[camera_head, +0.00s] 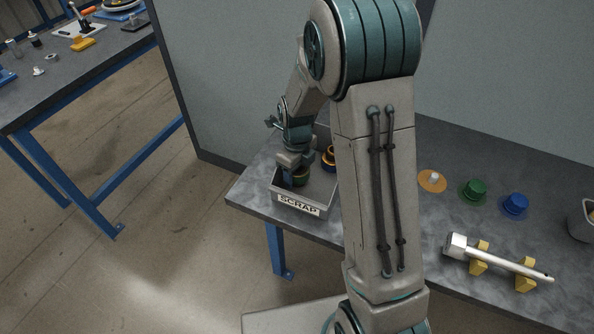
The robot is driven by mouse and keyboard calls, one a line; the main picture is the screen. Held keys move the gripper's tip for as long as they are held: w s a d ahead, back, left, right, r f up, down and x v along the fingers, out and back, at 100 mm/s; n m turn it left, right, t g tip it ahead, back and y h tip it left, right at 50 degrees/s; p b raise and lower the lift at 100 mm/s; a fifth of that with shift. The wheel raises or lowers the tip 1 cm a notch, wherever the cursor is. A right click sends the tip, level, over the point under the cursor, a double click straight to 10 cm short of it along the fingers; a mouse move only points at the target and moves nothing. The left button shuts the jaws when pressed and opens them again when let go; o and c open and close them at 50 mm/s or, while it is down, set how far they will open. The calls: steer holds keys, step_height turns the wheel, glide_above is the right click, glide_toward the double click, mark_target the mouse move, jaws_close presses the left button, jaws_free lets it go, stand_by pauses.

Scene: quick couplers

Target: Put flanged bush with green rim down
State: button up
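My gripper (292,172) points down into the grey bin labelled SCRAP (298,210). The flanged bush with the green rim (301,177) shows as a small dark and orange-brown round part with some green, right at the fingertips and inside the bin's walls. The fingers hide part of it. I cannot tell whether they grip it or whether it rests on the bin floor.
Another bush, orange and dark blue (329,156), is at the bin's back right, partly behind my arm. On the right of the table are an orange disc (432,181), a green part (473,191), a blue part (514,205) and a metal rod (500,258) on yellow blocks.

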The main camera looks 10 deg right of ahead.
steer(key=o, duration=0.4)
step_height(320, 180, up, 12)
steer(key=shift+s+d+r+n+t, duration=0.55)
steer(key=shift+s+r+n, duration=0.55)
steer(key=shift+s+n, duration=2.9)
steer(key=shift+s+d+r+n+t, duration=0.4)
steer(key=shift+s+d+r+n, duration=0.5)
steer(key=shift+s+n, duration=3)
steer(key=shift+s+d+r+n+t, duration=0.5)
steer(key=shift+s+r+n, duration=1.25)
steer(key=shift+n, duration=3.95)
steer(key=shift+s+f, duration=0.5)
